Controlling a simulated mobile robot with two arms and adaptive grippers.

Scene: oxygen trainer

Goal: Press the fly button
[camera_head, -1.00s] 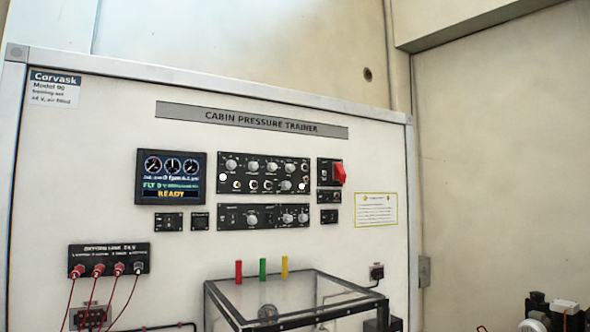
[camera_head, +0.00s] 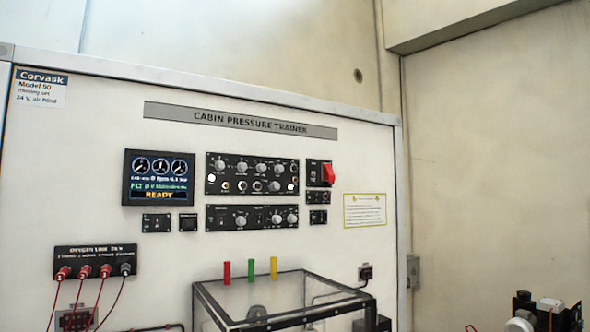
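The cabin pressure trainer panel (camera_head: 340,150) stands upright in front of me. A display (camera_head: 158,177) on it shows gauges and the word READY. Right of it are an upper black control panel (camera_head: 252,174) with several knobs and small round buttons, and a lower black panel (camera_head: 252,218) with knobs. Small black modules (camera_head: 156,223) sit below the display. A red guarded switch (camera_head: 328,175) is at the upper right. The labels are too small to read, so I cannot tell which control is the fly button. Neither gripper shows clearly in this view.
A clear box with a dark frame (camera_head: 290,275) stands low before the panel, with red, green and yellow pieces (camera_head: 251,269) behind its top edge. Red cables hang from the oxygen link block (camera_head: 95,261) at left. Dark and white equipment (camera_head: 545,314) shows at the lower right corner.

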